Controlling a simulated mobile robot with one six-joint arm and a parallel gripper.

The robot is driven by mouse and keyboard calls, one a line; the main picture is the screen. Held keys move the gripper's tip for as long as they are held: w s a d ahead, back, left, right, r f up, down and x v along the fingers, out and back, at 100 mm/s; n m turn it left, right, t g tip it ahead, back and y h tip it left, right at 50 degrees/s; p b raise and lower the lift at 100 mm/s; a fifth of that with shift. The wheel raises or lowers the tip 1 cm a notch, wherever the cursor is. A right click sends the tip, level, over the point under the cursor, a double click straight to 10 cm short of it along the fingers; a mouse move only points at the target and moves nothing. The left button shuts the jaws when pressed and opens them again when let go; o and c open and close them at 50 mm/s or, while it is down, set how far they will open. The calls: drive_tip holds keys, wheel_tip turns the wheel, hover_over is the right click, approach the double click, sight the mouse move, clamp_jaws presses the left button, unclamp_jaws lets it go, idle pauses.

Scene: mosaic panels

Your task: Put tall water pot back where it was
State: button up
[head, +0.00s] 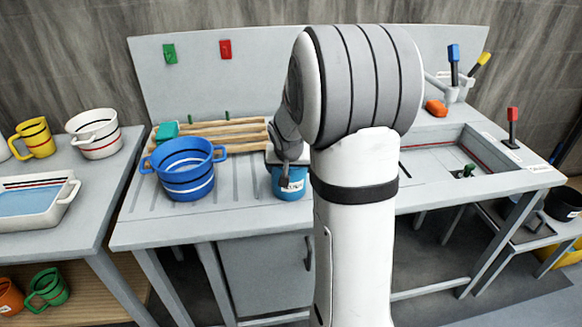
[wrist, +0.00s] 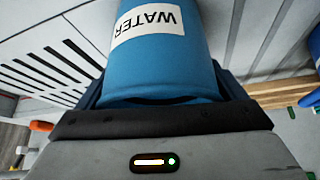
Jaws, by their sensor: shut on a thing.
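The water pot is a blue cylinder with a white WATER label; in the head view the pot (head: 291,184) shows just left of my arm, over the bench near the right side of the grooved drainboard. In the wrist view the same pot (wrist: 180,65) fills the upper middle, between the jaws. My gripper (head: 287,160) is shut on the pot. My arm hides part of the pot and the bench behind it. I cannot tell whether the pot's base touches the bench.
A blue two-handled pot (head: 186,170) stands close by on the left of the drainboard (head: 240,200). A wooden rack (head: 220,137) lies behind. A sink basin (head: 425,168) is at right. A left table (head: 85,205) holds a white tray (head: 60,212) and mugs.

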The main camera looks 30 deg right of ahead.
drive_tip(key=o, duration=1.2)
drive_tip(key=shift+s+a+r, duration=0.1)
drive_tip(key=shift+s+r, duration=0.05)
drive_tip(key=shift+r, duration=0.35)
drive_tip(key=v, duration=1.1)
drive_tip(key=s+a+f+n+g+y, duration=0.1)
drive_tip(key=s+a+n, duration=0.1)
drive_tip(key=s+a, duration=0.2)
drive_tip(key=s+a+f+n+y, duration=0.1)
drive_tip(key=s+a, duration=0.3)
drive_tip(key=s, duration=0.6)
drive_tip(key=s+a+f+n+g, duration=0.1)
drive_tip(key=s+a+f+n, duration=0.1)
drive_tip(key=s+a, duration=0.3)
drive_tip(key=shift+s+n+g+y, duration=0.3)
drive_tip(key=shift+s+n+y, duration=0.1)
drive_tip(key=shift+s, duration=0.75)
